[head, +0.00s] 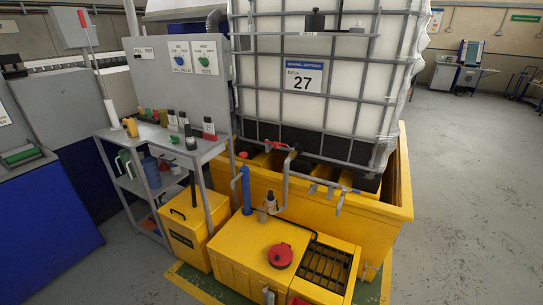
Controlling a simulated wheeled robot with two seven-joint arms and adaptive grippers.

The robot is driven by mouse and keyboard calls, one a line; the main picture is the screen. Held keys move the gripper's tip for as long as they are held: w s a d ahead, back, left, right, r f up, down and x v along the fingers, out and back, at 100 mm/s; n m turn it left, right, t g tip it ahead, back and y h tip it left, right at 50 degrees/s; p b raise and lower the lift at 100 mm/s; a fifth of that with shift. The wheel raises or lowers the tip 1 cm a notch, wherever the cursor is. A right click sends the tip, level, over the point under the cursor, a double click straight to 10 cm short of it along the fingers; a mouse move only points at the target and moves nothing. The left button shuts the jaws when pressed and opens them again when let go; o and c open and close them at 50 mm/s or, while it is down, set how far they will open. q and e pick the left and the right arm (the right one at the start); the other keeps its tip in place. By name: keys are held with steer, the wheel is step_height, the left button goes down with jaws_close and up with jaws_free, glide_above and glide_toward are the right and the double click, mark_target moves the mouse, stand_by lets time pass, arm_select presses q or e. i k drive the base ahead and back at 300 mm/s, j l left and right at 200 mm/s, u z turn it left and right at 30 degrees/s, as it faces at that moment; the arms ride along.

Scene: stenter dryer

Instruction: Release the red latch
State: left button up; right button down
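No part is clearly recognisable as the red latch; several red parts show in the head view. A small red piece (299,300) sits at the bottom edge, on the front of the yellow box (240,250), and is partly cut off. A round red cap (280,255) lies on the box's top. A red lever (277,144) is on the valve under the white caged tank (300,80). A small metal fitting (268,295) is on the box front, beside the red piece. Neither of my grippers is in view.
A yellow bund (400,210) surrounds the tank's foot. A black grating (326,265) is beside the red cap. A grey shelf cart (150,150) with bottles stands left, by a blue machine (50,210). The grey floor (460,200) at right is clear.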

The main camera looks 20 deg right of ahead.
mark_target(276, 146)
steer(key=i+j+z, duration=0.1)
steer(key=i+j, duration=0.35)
steer(key=i+j+z, duration=0.15)
steer(key=i+j, duration=0.45)
steer(key=i, duration=0.1)
